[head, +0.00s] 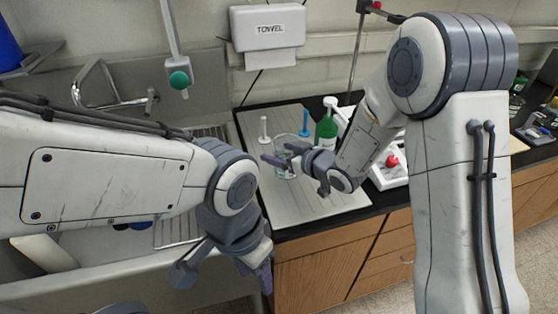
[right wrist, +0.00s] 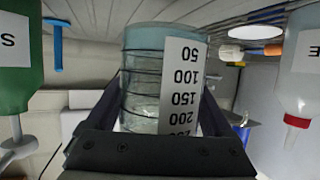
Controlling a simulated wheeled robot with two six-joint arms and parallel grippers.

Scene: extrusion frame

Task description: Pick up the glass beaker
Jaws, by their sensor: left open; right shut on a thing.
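The glass beaker (head: 286,143) is a clear cylinder at the counter's mat in the head view, partly hidden by my right gripper. In the right wrist view the beaker (right wrist: 150,85) stands between the two fingers, with a white scale label. My right gripper (head: 285,160) is shut on the beaker, fingers on either side of it. I cannot tell whether its base touches the mat. My left gripper (head: 225,268) is open and empty, low in front of the sink, away from the beaker.
A green bottle (head: 326,130) stands just right of the beaker. The grey mat (head: 310,208) is clear in front. A white device with a red knob (head: 392,162) is at right.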

